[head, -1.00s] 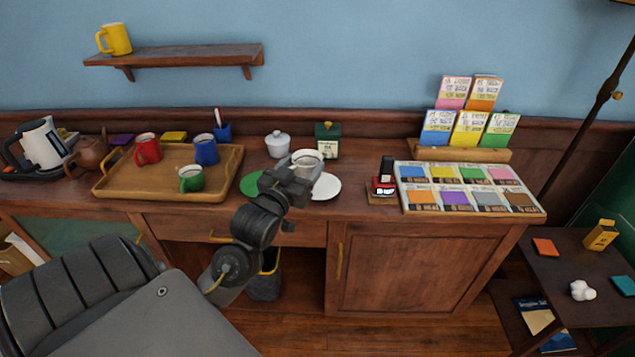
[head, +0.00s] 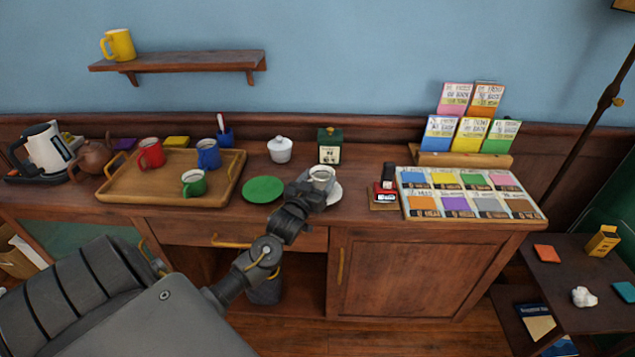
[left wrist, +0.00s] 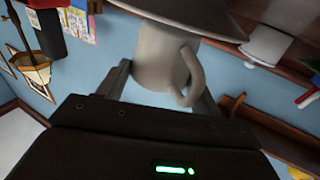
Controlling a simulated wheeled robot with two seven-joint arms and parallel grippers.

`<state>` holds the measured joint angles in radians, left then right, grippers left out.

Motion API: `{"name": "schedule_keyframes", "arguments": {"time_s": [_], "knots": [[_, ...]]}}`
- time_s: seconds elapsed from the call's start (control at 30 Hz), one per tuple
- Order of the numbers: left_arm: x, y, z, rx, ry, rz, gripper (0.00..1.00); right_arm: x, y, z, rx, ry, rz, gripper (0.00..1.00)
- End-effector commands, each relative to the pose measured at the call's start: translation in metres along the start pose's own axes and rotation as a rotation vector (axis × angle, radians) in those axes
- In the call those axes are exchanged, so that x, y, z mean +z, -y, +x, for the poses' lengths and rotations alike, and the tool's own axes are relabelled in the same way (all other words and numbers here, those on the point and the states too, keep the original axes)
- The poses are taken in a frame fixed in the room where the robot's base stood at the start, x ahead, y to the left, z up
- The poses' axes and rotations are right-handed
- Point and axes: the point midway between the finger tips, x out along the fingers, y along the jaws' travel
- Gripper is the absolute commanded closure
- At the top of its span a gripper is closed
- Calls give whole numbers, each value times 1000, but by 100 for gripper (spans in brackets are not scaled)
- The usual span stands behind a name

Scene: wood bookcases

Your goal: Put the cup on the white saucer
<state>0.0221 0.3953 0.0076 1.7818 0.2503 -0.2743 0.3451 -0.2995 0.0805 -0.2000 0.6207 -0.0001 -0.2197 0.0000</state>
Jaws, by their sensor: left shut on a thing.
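A pale grey-white cup (head: 321,173) is upright between the fingers of my left gripper (head: 313,182), which is shut on it. The white saucer (head: 334,195) lies on the desk under the cup and is partly hidden by cup and gripper. In the left wrist view, which is upside down, the cup (left wrist: 160,60) with its handle is between the fingers (left wrist: 160,88). Its base meets the saucer (left wrist: 215,14) in the picture; I cannot tell whether they touch. My right gripper is not in view.
A green saucer (head: 263,189) lies just left of the gripper. A white lidded pot (head: 280,150) and a green box (head: 330,146) stand behind. A stamp (head: 385,190) and card display (head: 468,195) are to the right. A wooden tray (head: 222,190) with mugs is left.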

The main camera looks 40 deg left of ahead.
Motion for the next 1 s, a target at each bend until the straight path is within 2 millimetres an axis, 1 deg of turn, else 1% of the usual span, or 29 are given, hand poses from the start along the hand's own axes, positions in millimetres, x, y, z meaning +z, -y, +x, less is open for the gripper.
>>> {"name": "schedule_keyframes", "arguments": {"time_s": [0.13,0.47,0.5,0.63,0.87,0.97,1.0], "knots": [[9,1,0,-1,-4,0,61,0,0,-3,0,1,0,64],[13,1,-1,-1,-4,0,61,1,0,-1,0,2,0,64],[13,1,-1,-1,-3,0,31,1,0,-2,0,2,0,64],[12,1,-1,-1,-3,0,14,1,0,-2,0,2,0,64],[12,1,-1,-1,-3,0,13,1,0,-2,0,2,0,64],[9,1,0,-1,-4,1,13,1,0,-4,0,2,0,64],[11,1,-4,-1,-3,0,13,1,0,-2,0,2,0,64]]}}
